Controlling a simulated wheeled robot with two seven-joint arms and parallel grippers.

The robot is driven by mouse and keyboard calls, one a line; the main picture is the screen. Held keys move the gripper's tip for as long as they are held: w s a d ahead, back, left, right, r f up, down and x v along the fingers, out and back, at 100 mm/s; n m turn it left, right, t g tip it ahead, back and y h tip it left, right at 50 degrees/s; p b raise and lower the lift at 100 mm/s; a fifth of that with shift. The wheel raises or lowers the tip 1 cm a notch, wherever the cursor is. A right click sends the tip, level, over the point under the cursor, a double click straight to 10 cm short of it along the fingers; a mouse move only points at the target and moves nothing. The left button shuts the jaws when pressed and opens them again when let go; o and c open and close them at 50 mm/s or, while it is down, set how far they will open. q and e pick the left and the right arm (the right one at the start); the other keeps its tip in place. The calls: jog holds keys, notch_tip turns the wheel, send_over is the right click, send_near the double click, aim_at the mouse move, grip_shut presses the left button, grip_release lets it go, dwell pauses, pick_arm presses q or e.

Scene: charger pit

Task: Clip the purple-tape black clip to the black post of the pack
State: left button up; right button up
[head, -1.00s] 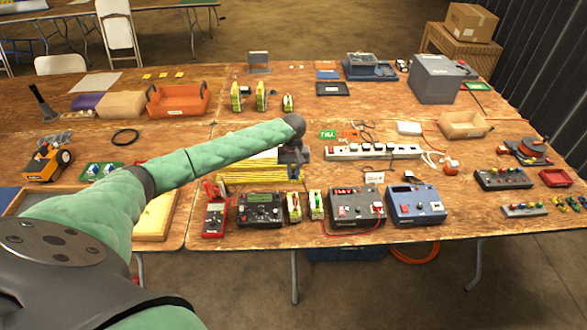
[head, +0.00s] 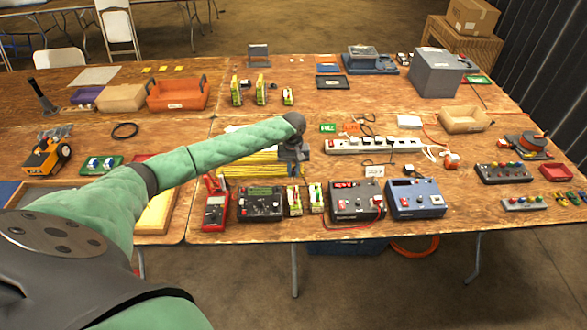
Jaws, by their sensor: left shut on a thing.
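My left gripper (head: 292,175) points down over the table, just behind two small yellow-green upright units (head: 305,198). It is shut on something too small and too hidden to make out. I cannot pick out the purple-tape black clip or the black post. A dark grey box (head: 354,201) with red parts on top and a blue box (head: 416,199) stand to the right of the gripper, near the front edge; I cannot tell which thing is the pack. My right gripper is not in view.
A red meter (head: 215,207) and a black instrument (head: 260,204) stand left of the units. A yellow ribbed piece (head: 240,168) lies beside the gripper. A white power strip (head: 372,146) lies behind the boxes. Bare wood (head: 360,108) shows further back.

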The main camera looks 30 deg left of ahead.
pick_arm(q)
jog(key=shift+f+b, duration=0.3)
jog(key=shift+f, duration=2.35)
jog(key=shift+p, duration=0.5)
jog(key=shift+f+p, duration=0.2)
jog(key=shift+p, duration=0.7)
dwell(0.6)
jog(key=o, duration=0.8)
jog(key=shift+o, duration=0.2)
jog(key=shift+o, duration=1.1)
